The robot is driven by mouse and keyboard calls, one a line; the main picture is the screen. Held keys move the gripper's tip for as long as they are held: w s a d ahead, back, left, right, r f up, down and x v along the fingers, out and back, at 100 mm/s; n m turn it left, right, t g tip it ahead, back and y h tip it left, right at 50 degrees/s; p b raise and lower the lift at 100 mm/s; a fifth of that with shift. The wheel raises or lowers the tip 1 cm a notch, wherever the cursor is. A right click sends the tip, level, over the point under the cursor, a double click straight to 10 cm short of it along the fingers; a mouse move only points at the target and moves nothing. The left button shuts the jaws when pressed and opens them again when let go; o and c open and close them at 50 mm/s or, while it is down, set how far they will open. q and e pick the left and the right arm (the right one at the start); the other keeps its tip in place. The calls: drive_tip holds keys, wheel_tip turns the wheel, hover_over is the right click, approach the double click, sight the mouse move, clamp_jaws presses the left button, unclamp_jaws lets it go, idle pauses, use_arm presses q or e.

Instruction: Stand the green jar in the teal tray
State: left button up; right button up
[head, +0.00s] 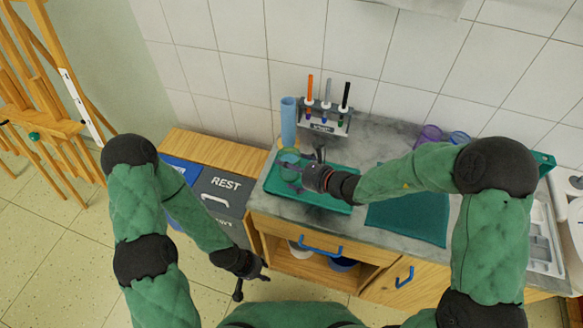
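The green jar (289,161) looks upright at the back left of the teal tray (327,204), in front of a blue cylinder. Its lower part is partly hidden, so I cannot tell exactly how its base rests. My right gripper (304,171) reaches in from the right over the tray, close beside the jar, with its fingers spread; I see no clear grip on the jar. My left gripper (252,284) hangs low in front of the counter, open and empty, away from the jar and tray.
A grey bin marked REST (222,190) stands left of the counter.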

drive_tip(key=shift+s+d+r, duration=0.1)
drive_tip(key=shift+d+r, duration=0.05)
drive_tip(key=shift+r, duration=0.1)
drive_tip(key=p+v, duration=0.3)
drive_tip(key=v, duration=0.8)
drive_tip(key=shift+s+d+p, duration=0.2)
drive_tip(key=shift+s+p, duration=0.05)
drive_tip(key=shift+p, duration=0.05)
